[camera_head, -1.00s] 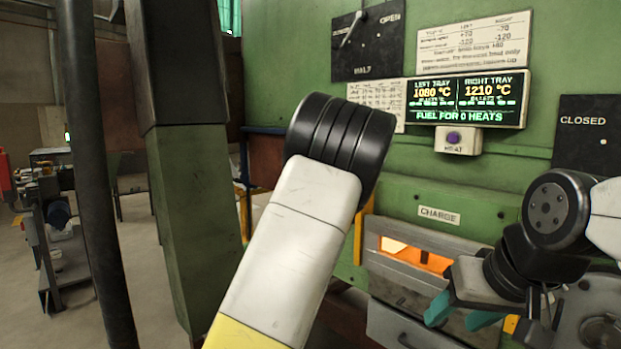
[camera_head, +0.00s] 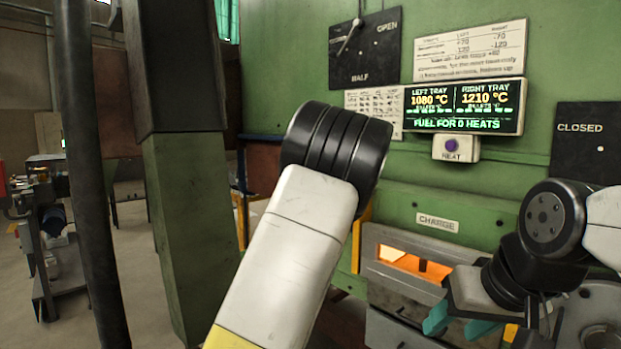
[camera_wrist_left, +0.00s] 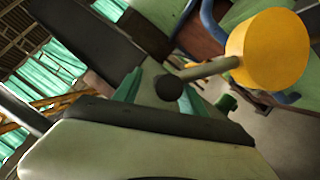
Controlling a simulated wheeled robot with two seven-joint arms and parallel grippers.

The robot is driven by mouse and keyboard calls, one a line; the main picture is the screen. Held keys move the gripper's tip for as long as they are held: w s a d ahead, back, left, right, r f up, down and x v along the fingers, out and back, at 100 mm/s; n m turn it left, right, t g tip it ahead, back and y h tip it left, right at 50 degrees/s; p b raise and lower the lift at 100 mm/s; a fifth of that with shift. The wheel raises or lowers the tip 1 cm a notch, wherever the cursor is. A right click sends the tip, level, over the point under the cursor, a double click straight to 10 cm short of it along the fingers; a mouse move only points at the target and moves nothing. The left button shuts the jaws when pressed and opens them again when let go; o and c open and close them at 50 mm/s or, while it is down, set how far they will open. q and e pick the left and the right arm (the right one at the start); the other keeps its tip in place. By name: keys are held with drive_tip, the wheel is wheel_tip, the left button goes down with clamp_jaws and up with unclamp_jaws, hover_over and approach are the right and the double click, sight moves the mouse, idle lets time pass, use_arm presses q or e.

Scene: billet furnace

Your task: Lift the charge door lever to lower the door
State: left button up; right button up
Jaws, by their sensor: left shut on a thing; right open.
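The charge door lever shows in the left wrist view as a grey rod (camera_wrist_left: 208,69) with a dark round knob and a large yellow cylinder. My left gripper (camera_wrist_left: 170,92) is shut on the lever near its dark knob, between green fingers. In the head view my left forearm covers the lever and the left gripper. The charge opening (camera_head: 411,260) glows orange in its grey frame, below the CHARGE label (camera_head: 437,223). My right gripper (camera_head: 457,326) is open and empty, in front of the lower right of the opening.
A black dial plate (camera_head: 364,46) marked OPEN and HALF is high on the green wall. A display (camera_head: 465,107) and purple HEAT button (camera_head: 452,145) are below it. A CLOSED plate (camera_head: 590,150) is right. A green post (camera_head: 193,215) stands left of my forearm.

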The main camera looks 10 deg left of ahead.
use_arm(q)
drive_tip(key=v, duration=0.7)
drive_tip(key=shift+s+d, duration=0.2)
drive_tip(key=shift+d, duration=0.05)
drive_tip(key=shift+a+f, duration=0.1)
drive_tip(key=shift+a, duration=0.05)
